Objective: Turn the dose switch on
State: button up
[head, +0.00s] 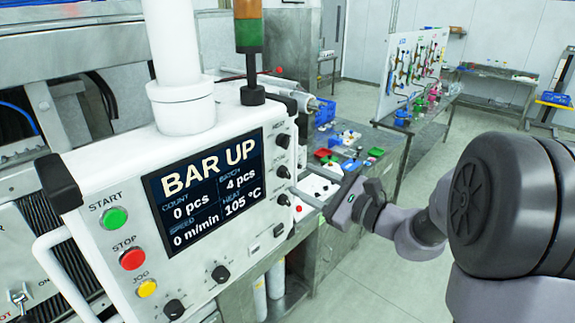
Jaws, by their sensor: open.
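The white control panel (130,240) stands at left with a lit screen (205,185) reading "BAR UP". Several black rotary knobs sit on it: an upper one (282,141), a middle one (281,172) and a lower one (283,199) right of the screen, and one (220,274) below it. The small labels are too blurred to tell which is the dose switch or its setting. My gripper (297,194) is open at the panel's right edge, its fingers pointing left near the lower knob. I cannot tell whether they touch it.
Green START (115,217), red STOP (132,258) and yellow JOG (147,288) buttons line the panel's left side. A white post and a signal lamp (250,35) rise above it. A bench with coloured bins (375,153) stands behind. The floor (385,285) at right is clear.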

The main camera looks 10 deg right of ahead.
aim_at(287, 172)
jog(key=p+x, duration=0.1)
jog(key=x, duration=0.5)
jog(key=shift+s, duration=0.1)
grip_shut()
